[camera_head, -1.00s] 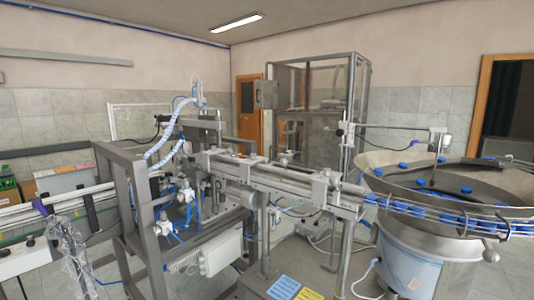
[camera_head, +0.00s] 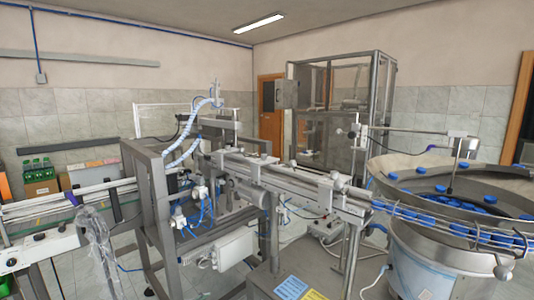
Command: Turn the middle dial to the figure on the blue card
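A blue card (camera_head: 290,288) lies on the grey metal base plate at the bottom middle of the head view. A yellow card (camera_head: 314,295) lies to its right, partly cut off by the lower edge. Any figure on the blue card is too small to read. I cannot make out the dials in this view. Neither of my grippers is in view.
A feeder bowl (camera_head: 410,207) with blue caps stands at the right. A metal rail (camera_head: 300,180) runs from it to a steel frame (camera_head: 163,215). A conveyor (camera_head: 35,217) is at the left. A glazed cabinet (camera_head: 340,110) stands behind.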

